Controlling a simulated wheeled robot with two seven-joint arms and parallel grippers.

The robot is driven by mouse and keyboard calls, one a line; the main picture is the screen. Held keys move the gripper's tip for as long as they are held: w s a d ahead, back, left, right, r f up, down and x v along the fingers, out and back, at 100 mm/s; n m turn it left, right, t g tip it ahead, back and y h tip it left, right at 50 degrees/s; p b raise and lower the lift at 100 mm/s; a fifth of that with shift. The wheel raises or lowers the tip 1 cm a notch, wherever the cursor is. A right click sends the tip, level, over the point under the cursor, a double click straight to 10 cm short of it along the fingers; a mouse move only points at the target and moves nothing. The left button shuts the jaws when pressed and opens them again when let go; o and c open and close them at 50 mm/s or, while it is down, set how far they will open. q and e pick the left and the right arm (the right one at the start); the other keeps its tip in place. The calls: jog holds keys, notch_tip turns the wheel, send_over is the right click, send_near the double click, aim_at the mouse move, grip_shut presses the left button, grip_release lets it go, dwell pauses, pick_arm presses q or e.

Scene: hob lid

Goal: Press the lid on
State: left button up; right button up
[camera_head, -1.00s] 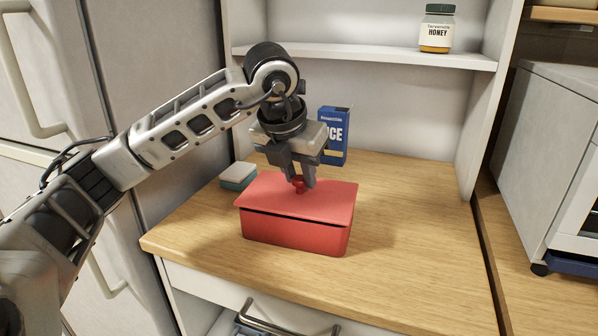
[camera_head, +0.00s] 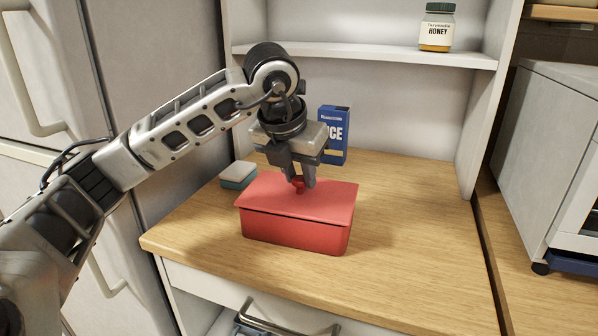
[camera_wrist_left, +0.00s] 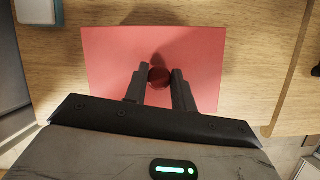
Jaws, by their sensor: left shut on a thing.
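A red box (camera_head: 290,232) stands on the wooden counter with a flat red lid (camera_head: 325,200) on top. The lid lies level along the front rim, with only a thin dark line under its edge. In the left wrist view the round knob (camera_wrist_left: 158,77) sits between the two fingers, with the lid (camera_wrist_left: 110,60) spread out beneath. The box's back side is hidden. My right gripper is in neither view.
A blue carton (camera_head: 334,136) stands behind the box, and a white and teal block (camera_head: 238,176) lies close at its left. A honey jar (camera_head: 437,28) is on the shelf above. The counter right of the box (camera_head: 410,230) is clear.

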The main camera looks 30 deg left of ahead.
pick_arm(q)
jog(key=shift+f, duration=0.1)
dwell(0.6)
jog(key=o, duration=1.5)
jog(key=shift+o, duration=0.2)
jog(key=shift+r+p, duration=2.65)
jog(key=shift+r, duration=0.95)
grip_shut()
